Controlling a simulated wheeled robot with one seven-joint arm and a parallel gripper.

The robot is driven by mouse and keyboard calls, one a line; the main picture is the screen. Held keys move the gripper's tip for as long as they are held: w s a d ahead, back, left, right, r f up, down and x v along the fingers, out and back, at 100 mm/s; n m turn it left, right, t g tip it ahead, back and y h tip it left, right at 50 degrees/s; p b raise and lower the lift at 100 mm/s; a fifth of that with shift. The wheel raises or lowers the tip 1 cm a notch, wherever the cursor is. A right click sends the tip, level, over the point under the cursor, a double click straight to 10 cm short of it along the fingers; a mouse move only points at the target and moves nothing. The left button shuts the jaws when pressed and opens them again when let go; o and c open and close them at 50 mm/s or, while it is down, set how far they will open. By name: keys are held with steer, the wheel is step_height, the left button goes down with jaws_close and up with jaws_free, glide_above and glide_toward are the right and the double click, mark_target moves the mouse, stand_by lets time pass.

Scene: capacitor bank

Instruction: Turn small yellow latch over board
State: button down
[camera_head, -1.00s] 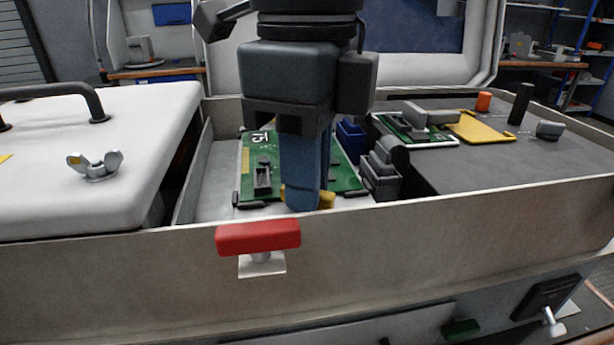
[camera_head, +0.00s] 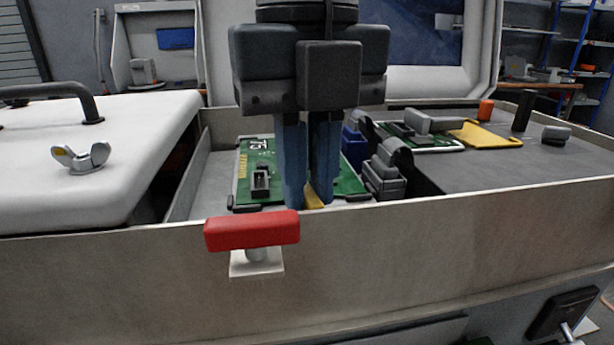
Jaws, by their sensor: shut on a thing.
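The small yellow latch (camera_head: 314,198) shows between and beside my fingertips, at the near edge of the green circuit board (camera_head: 262,160). My gripper (camera_head: 308,202) points down into the metal box, its two blue fingers shut on the latch with a narrow gap between them. The fingers hide part of the latch and the middle of the board. The near wall of the box hides what lies just below the fingertips.
A red handle (camera_head: 252,231) sits on the box's near wall. Grey-and-blue connectors (camera_head: 386,172) stand close to the right of the board. A white lid with a wing nut (camera_head: 82,157) is at left. A yellow plate (camera_head: 481,134) lies on the dark surface at right.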

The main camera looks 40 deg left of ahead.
mark_target(307, 191)
steer(key=shift+m, duration=0.5)
stand_by(0.3)
steer(key=c, duration=1.1)
jaws_free()
steer(key=shift+c, duration=0.2)
steer(key=shift+r, duration=0.1)
step_height(307, 191, up, 8)
steer(key=shift+f+p, duration=0.2)
steer(key=shift+p, duration=0.3)
